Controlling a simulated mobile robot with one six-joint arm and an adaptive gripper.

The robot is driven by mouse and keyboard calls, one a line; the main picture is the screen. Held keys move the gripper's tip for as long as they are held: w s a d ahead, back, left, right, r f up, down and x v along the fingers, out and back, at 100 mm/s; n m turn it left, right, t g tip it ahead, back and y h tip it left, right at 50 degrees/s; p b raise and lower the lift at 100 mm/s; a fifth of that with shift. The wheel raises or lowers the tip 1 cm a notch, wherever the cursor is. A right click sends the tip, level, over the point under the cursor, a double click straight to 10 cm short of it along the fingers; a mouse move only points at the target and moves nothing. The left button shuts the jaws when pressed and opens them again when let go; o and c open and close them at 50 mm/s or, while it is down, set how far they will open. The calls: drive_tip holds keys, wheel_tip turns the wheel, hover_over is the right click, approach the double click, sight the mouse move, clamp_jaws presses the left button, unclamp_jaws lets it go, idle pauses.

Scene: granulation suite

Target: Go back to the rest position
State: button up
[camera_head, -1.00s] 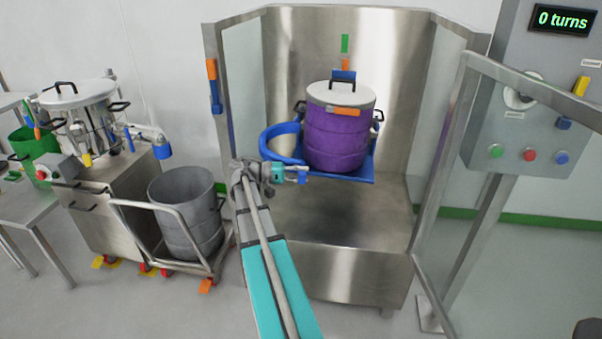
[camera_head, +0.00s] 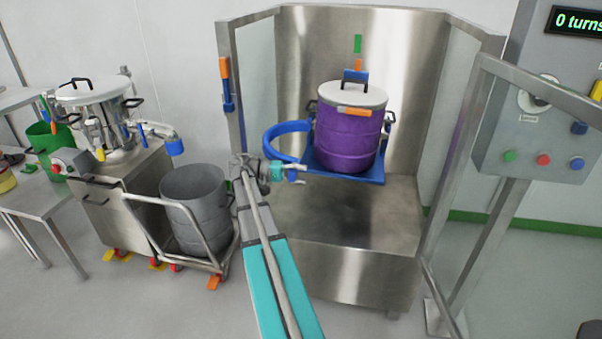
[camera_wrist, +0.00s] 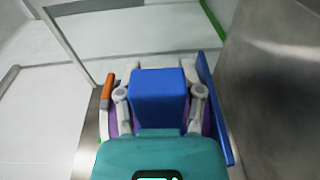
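The purple drum (camera_head: 345,140) stands upright on a blue tray in the steel enclosure, with a light grey lid (camera_head: 350,95). An open blue hoop (camera_head: 272,140) sticks out to its left. My gripper (camera_head: 303,175) is in front of the enclosure, below the hoop and left of the drum in the picture. In the wrist view, the fingers of my gripper (camera_wrist: 160,72) stand wide apart on either side of a blue block (camera_wrist: 158,95). I cannot tell whether the block belongs to the gripper. The drum (camera_wrist: 112,122) is mostly hidden behind it.
A grey bin (camera_head: 195,210) stands on a trolley left of my arm, near a steel vessel (camera_head: 95,110) on a cabinet. A clear guard panel (camera_head: 465,180) and a control box (camera_head: 540,140) with buttons are at the right. Bare floor shows at the lower left.

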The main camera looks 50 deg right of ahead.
drive_tip(key=shift+o, duration=0.5)
drive_tip(key=shift+d, duration=0.1)
drive_tip(key=shift+w, duration=0.1)
drive_tip(key=shift+w+a+r+n+t+p, duration=0.3)
drive_tip(key=shift+a+n+t+p, duration=0.1)
drive_tip(key=shift+a+p, duration=0.3)
drive_tip(key=w+a+r+n+t+y+p, duration=0.2)
drive_tip(key=a+p, duration=0.7)
drive_tip(key=a, duration=0.6)
drive_tip(key=w+a+r+n+t+y+p, duration=0.2)
drive_tip(key=a+r+n+t+y+p, duration=0.2)
drive_tip(key=a, duration=1.2)
drive_tip(key=w+a+r+n+t+y+p, duration=0.3)
drive_tip(key=a+t+p, duration=0.5)
drive_tip(key=a+p, duration=0.6)
drive_tip(key=shift+a+r+n+p, duration=0.3)
drive_tip(key=shift+a+r+n, duration=0.65)
drive_tip(key=shift+a, duration=0.3)
